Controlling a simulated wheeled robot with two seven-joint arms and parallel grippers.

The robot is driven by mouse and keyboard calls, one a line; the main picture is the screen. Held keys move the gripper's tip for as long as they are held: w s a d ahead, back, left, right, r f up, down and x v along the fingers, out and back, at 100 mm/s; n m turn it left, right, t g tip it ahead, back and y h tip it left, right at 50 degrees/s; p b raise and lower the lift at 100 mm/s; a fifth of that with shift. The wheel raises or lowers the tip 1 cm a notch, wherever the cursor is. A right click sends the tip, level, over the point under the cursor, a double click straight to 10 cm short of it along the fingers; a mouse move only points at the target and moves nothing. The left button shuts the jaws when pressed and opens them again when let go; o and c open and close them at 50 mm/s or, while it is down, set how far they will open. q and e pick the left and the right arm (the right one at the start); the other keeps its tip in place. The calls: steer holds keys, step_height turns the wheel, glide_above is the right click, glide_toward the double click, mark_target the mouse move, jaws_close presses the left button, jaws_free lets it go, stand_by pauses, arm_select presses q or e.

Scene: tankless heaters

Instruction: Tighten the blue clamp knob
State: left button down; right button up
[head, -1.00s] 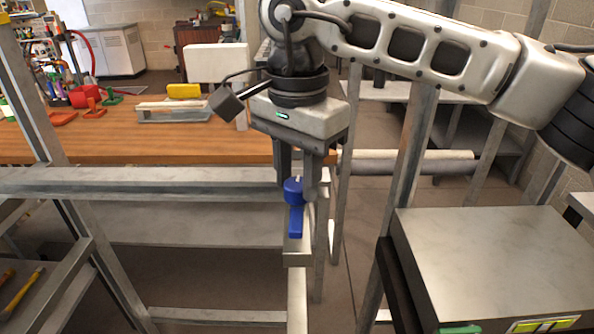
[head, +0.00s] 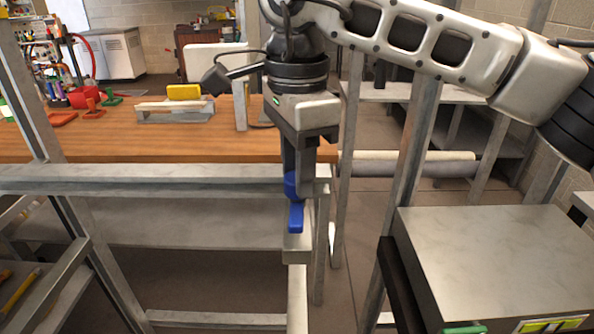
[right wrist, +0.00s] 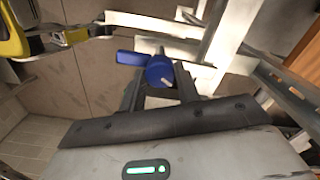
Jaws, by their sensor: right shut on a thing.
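The blue clamp knob (head: 292,186) is a round blue cap with a blue lever (head: 296,217) below it, on the metal frame post in the middle of the head view. My right gripper (head: 301,190) points down over the knob and is shut on it. One finger hides part of the knob in the head view. In the right wrist view the knob (right wrist: 160,71) sits between the fingertips of my right gripper (right wrist: 165,78), and its lever (right wrist: 131,58) points left. My left gripper is not in view.
Metal frame rails (head: 170,178) run left of the knob. A wooden workbench (head: 200,145) with tools stands behind. A metal-topped box (head: 490,255) stands at the right front. A grey shelf (head: 190,222) lies below the rail.

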steer(key=shift+m, duration=1)
steer(key=m+b, duration=0.1)
steer(key=m, duration=0.1)
steer(key=shift+m, duration=0.4)
steer(key=shift+m+b, duration=0.4)
steer(key=shift+m, duration=2)
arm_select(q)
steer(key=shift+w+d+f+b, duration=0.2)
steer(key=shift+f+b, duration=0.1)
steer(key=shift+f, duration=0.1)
arm_select(e)
steer(key=shift+m, duration=0.3)
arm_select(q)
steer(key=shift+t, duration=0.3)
arm_select(e)
steer(key=o, duration=1)
